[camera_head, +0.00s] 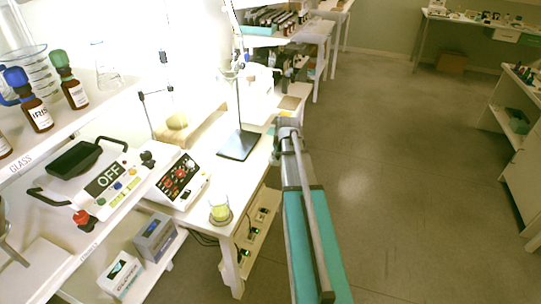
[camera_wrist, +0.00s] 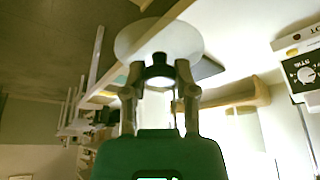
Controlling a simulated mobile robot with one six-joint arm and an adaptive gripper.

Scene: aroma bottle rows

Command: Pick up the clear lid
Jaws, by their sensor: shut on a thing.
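In the wrist view, my gripper (camera_wrist: 160,78) is shut on the dark knob of a clear lid (camera_wrist: 158,36). The lid is a pale, translucent round disc. It sits just beyond the fingertips, with one finger on each side of the knob. Behind it are a dark plate and a table edge; I cannot tell whether the lid touches anything else. In the head view my arm reaches forward over the right edge of the bench, and I cannot clearly make out the fingers or the lid there.
A stand with a dark base (camera_head: 239,145), a control box (camera_head: 180,180) and a beaker of yellow-green liquid (camera_head: 220,210) are on the bench. Brown bottles (camera_head: 37,113) stand on the left shelf. The floor (camera_head: 400,170) to the right is clear.

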